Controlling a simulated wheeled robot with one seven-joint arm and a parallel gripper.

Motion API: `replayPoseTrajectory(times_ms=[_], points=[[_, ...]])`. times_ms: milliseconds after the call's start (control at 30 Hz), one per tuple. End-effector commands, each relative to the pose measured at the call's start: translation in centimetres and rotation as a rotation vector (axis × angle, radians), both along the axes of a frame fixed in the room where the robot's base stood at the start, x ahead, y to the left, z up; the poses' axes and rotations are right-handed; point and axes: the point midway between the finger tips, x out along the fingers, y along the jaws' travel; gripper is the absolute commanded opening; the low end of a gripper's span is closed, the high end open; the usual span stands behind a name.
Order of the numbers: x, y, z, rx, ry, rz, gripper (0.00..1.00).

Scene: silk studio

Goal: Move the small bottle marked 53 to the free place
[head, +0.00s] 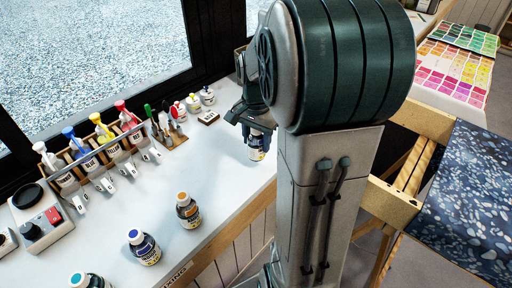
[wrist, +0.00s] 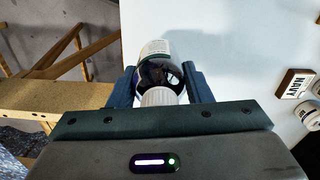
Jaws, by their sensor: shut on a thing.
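My gripper (wrist: 160,88) is shut on a small bottle (wrist: 155,62) with a white cap, a pale label and dark contents. The bottle sits between both fingers, cap towards the wrist camera. In the head view the same bottle (head: 257,149) hangs upright below my gripper (head: 254,128), near the front edge of the white counter (head: 215,165). I cannot tell whether its base touches the counter. Its number is not legible, and my arm hides part of the area around it. A block marked NAVY (wrist: 296,83) stands to the right in the wrist view, apart from the bottle.
Bottles with orange (head: 188,212), blue (head: 143,248) and teal caps (head: 84,281) stand along the counter's front. A rack of colour bottles (head: 95,150) lines the window side. Small bottles (head: 193,104) stand behind the sign block (head: 208,118). Mid-counter is clear.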

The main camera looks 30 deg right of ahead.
Motion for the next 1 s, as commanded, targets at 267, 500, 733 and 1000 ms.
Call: replayPoseTrajectory(times_ms=[267, 500, 733, 1000], points=[[0.0, 0.0, -3.6, 0.001, 0.002, -0.001, 0.2], [0.0, 0.0, -3.7, 0.0, 0.0, 0.0, 0.2], [-0.1, 0.0, -4.0, 0.0, 0.001, 0.0, 0.62], [-0.1, 0.0, -4.0, 0.0, 0.001, 0.0, 0.67]])
